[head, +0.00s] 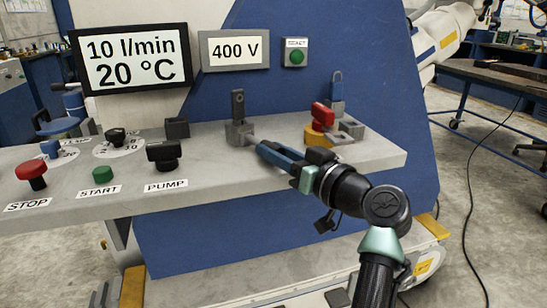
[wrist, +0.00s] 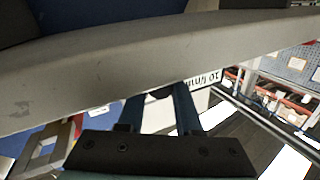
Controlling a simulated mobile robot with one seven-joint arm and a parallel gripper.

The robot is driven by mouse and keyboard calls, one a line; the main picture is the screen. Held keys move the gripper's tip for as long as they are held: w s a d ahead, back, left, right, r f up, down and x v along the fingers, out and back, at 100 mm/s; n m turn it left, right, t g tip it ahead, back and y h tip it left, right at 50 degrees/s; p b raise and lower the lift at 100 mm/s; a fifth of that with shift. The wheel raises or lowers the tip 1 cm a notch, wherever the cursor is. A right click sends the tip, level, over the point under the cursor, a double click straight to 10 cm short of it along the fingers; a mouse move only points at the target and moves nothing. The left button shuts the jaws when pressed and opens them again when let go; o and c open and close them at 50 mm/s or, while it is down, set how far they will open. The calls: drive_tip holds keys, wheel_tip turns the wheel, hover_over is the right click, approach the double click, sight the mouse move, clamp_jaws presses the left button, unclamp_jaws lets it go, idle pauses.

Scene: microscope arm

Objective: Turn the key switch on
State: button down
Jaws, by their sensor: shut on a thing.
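The key switch (head: 239,132) looks like a grey block on the console, with a tall dark upright piece on it. My gripper (head: 262,148) reaches in from the lower right, its blue fingers close together at the front right of that block. In the wrist view my gripper (wrist: 165,92) is shut on a small dark part between the fingertips, which looks like the key. Most of that part is hidden by the fingers, and its turn angle cannot be told.
A red handle (head: 322,115) on a yellow base and a blue padlock (head: 337,88) stand to the right of my fingers. The black PUMP knob (head: 164,153), green START button (head: 103,173) and red STOP button (head: 31,172) are to the left. The console front edge (head: 200,200) is close below.

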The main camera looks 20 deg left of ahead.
drive_tip(key=c, duration=0.6)
unclamp_jaws()
drive_tip(key=p+v, duration=0.2)
drive_tip(key=v, duration=1.1)
drive_tip(key=shift+c, duration=0.2)
